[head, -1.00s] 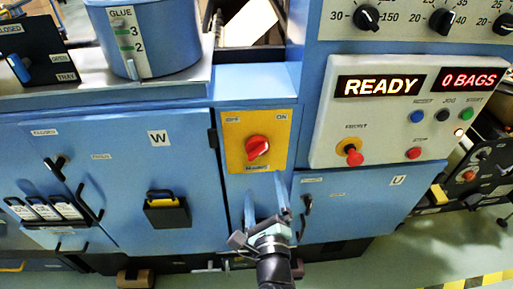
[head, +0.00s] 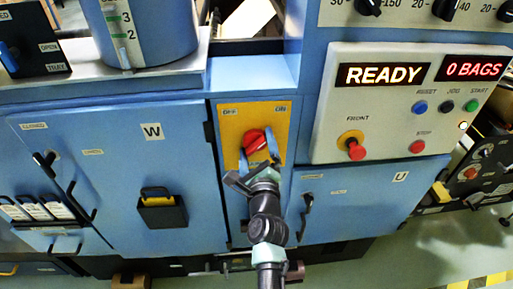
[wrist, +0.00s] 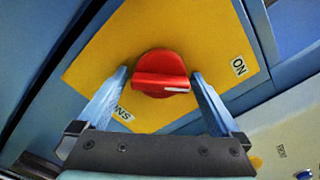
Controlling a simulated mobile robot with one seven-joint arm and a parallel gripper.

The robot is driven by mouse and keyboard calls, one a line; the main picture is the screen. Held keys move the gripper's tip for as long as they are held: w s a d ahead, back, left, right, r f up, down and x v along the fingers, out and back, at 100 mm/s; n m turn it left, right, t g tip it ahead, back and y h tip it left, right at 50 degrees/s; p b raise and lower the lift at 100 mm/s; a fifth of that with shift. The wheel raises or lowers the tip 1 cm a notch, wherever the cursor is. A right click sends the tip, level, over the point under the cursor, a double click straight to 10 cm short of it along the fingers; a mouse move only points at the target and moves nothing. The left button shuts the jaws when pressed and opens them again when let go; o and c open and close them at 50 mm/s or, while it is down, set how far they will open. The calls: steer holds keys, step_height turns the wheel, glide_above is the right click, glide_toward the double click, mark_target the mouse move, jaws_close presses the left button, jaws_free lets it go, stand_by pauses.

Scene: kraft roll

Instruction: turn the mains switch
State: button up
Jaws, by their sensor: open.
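The mains switch (head: 255,141) is a red rotary knob on a yellow plate (head: 228,124), marked OFF at left and ON at right. In the wrist view the red knob (wrist: 160,74) has a raised grip bar with a white mark at its right end. My gripper (head: 257,153) is in front of the knob's lower part in the head view. In the wrist view its two blue fingers (wrist: 160,82) stand open, one on each side of the knob, with visible gaps. I cannot tell how deep the fingertips reach. The plate's lower label is partly hidden by a finger.
A control panel (head: 325,130) to the right shows READY and 0 BAGS, with a red FRONT knob (head: 356,150) and several buttons. Cabinet door W (head: 110,170) with a black-and-yellow latch is at left. Door U (head: 375,190) with a dark handle (head: 306,213) is at lower right.

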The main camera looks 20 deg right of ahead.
steer(key=c, duration=1.2)
steer(key=shift+n, duration=0.3)
steer(key=n+b, duration=0.1)
steer(key=n, duration=0.3)
steer(key=n+b, duration=0.1)
steer(key=n, duration=0.4)
steer(key=n+b, duration=0.1)
steer(key=n, duration=0.2)
steer(key=shift+f+n, duration=0.1)
steer(key=shift+n, duration=0.2)
steer(key=n+b, duration=0.2)
steer(key=n, duration=0.2)
steer(key=shift+n, duration=0.3)
